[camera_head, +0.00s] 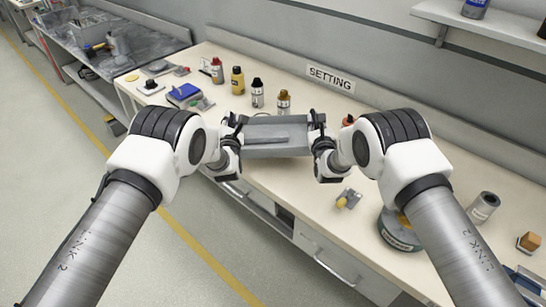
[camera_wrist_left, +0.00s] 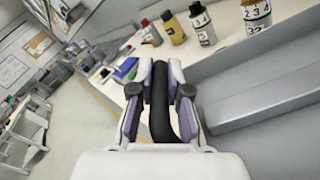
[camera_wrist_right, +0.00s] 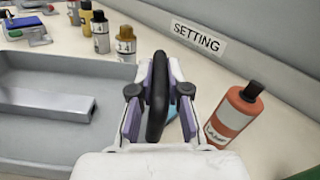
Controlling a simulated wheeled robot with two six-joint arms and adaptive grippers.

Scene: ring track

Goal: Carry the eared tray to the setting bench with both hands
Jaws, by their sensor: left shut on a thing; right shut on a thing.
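The grey eared tray (camera_head: 278,152) is between my two grippers, over the bench with the SETTING sign (camera_head: 331,78). A metal bar-like piece (camera_wrist_right: 45,103) lies in it. My left gripper (camera_head: 235,128) is shut on the tray's left black ear (camera_wrist_left: 162,105). My right gripper (camera_head: 320,128) is shut on its right black ear (camera_wrist_right: 157,95). The tray looks about level. I cannot tell whether its underside touches the pale setting bench (camera_head: 290,185) or hangs just above it.
Several bottles, among them a yellow one (camera_head: 238,80), stand behind and left of the tray. An orange bottle (camera_wrist_right: 235,115) stands close by my right gripper. A blue device (camera_head: 184,92) sits at the left. A round tin (camera_head: 398,232) stands near the front right.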

